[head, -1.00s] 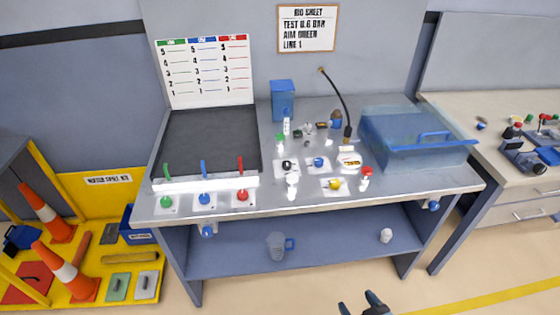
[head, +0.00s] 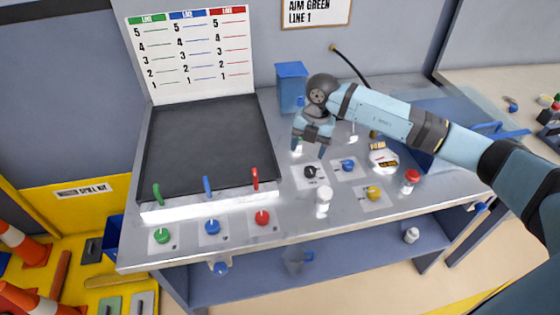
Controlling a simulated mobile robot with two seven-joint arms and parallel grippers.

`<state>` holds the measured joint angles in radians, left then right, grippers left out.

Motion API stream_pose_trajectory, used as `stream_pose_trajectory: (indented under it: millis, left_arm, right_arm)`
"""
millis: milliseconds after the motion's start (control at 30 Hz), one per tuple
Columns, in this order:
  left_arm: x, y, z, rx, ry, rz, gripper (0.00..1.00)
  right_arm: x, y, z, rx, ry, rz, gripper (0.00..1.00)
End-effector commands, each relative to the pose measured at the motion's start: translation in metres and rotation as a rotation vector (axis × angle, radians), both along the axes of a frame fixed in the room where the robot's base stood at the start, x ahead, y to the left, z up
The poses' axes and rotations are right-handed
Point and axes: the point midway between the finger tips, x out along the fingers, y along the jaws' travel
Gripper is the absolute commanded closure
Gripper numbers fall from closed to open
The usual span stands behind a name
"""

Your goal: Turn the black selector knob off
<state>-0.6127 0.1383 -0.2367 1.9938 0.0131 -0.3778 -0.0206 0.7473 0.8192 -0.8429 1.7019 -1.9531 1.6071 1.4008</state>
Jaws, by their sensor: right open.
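The black selector knob (head: 310,172) sits on a small white plate on the grey bench top, right of the red lever. Which way its pointer faces is too small to tell. My right gripper (head: 309,154) is open and empty, fingers pointing down, just above and behind the black knob. It appears apart from the knob. My left gripper is out of view.
A blue knob (head: 347,165) and a yellow knob (head: 373,192) sit close on the right. A white bottle (head: 323,202) stands in front of the black knob. A red-capped bottle (head: 410,181) stands farther right. A blue container (head: 291,86) stands behind.

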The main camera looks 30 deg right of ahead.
Motion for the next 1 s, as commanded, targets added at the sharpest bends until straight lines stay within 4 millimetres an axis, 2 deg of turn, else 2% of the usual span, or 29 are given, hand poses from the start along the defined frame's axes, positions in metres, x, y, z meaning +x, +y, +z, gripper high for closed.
stream_pose_trajectory:
  millis: [33,100,267,367,800,1000]
  left_arm:
    - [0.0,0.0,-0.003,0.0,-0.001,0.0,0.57]
    - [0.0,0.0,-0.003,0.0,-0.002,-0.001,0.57]
    - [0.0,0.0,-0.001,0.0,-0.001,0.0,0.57]
    - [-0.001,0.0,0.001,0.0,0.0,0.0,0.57]
    - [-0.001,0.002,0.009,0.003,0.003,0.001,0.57]
    - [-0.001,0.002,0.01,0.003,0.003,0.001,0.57]
  right_arm:
    - [0.006,-0.017,0.006,-0.067,-0.008,-0.033,0.35]
    - [0.009,-0.031,0.012,-0.129,-0.01,-0.067,0.35]
    - [0.011,-0.039,0.007,-0.164,-0.008,-0.086,0.35]
    - [0.01,-0.038,-0.008,-0.16,-0.006,-0.086,0.35]
    - [0.009,-0.038,-0.097,-0.157,-0.007,-0.083,0.35]
    - [0.01,-0.037,-0.118,-0.156,-0.01,-0.082,0.35]
